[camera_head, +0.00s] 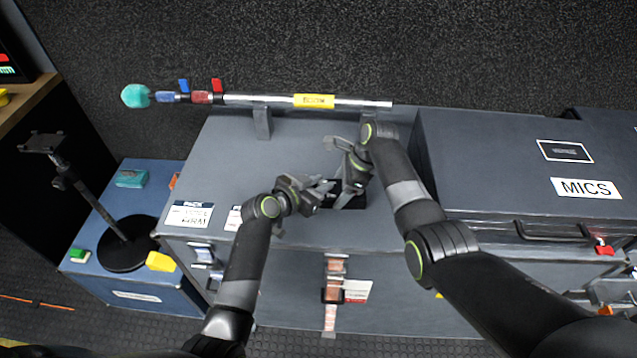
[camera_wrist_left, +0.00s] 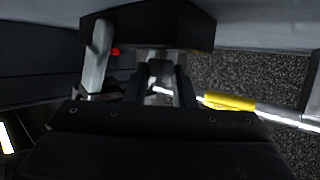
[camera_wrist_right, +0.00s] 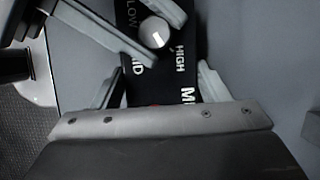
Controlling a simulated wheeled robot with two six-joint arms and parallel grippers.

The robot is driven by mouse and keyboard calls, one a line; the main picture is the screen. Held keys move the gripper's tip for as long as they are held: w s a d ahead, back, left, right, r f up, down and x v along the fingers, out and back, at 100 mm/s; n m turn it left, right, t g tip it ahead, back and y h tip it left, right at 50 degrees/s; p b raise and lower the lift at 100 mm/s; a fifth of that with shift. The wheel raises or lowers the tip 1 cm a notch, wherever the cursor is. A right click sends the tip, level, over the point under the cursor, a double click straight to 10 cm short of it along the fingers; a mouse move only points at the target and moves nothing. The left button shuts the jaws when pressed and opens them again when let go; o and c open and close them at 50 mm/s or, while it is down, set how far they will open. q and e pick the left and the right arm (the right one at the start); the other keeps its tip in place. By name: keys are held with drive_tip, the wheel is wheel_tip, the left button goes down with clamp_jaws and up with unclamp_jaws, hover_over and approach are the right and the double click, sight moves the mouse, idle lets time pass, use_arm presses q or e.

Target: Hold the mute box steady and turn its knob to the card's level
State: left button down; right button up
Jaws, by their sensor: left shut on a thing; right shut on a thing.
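The black mute box (camera_head: 349,199) sits on top of the grey case, partly hidden by my grippers. In the right wrist view the mute box (camera_wrist_right: 150,90) carries a pale round knob (camera_wrist_right: 154,32), with LOW, MID and HIGH lettered around it. A dark mark shows on the knob, but I cannot tell its exact setting. My right gripper (camera_wrist_right: 158,85) has its fingers on both sides of the box and is shut on it. My left gripper (camera_head: 326,190) comes from the left; its fingers lie either side of the knob, shut on it. The left wrist view shows the box's dark side (camera_wrist_left: 160,25).
White cards (camera_head: 188,214) lie on the case's left end; their small print is not readable. A boom pole (camera_head: 350,102) rests along the back. A raised MICS case (camera_head: 480,160) stands right. A blue case with a black stand (camera_head: 125,243) is left.

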idle(0.4)
use_arm(q)
drive_tip(key=c, duration=1.2)
unclamp_jaws()
drive_tip(key=v, duration=1.2)
drive_tip(key=shift+s, duration=0.1)
